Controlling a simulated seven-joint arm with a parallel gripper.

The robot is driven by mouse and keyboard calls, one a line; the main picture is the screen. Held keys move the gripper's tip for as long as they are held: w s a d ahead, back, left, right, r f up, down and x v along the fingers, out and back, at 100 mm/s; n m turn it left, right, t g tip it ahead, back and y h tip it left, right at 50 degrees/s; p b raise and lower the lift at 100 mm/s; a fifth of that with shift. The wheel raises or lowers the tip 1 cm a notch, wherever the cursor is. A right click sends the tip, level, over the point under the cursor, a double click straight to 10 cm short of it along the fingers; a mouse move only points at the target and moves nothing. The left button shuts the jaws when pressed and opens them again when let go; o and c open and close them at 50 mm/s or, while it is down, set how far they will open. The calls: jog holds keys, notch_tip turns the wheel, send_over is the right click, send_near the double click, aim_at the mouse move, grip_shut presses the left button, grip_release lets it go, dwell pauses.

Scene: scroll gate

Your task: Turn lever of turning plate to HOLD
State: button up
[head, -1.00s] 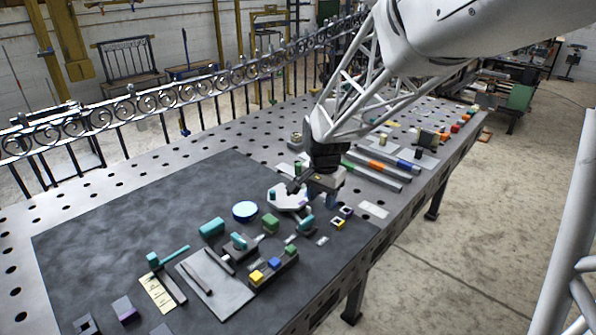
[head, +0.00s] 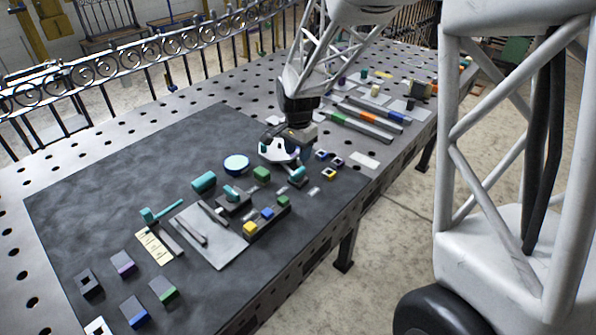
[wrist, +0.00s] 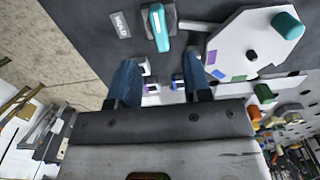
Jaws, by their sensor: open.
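The turning plate (head: 270,152) is a white many-sided plate on the dark mat. In the wrist view the plate (wrist: 232,45) shows coloured patches, a dark centre knob and a teal knob (wrist: 288,25). A lever with a teal handle (wrist: 161,27) on a dark base stands beside it, also seen in the head view (head: 297,174). A small pale label (wrist: 120,24) lies beside the lever; its lettering is too blurred to read surely. My gripper (wrist: 160,77) is open and empty, apart from the lever. In the head view my gripper (head: 300,138) is above the plate's right side; its fingertips are unclear.
Small square blocks with holes (head: 337,161) lie right of the plate. A green block (head: 261,174) and a teal cylinder (head: 204,181) stand near it on the left. Long bars (head: 360,124) lie behind to the right. The mat's far left (head: 90,190) is clear.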

aim_at(298, 171)
jog(key=shift+f, duration=3.85)
grip_shut()
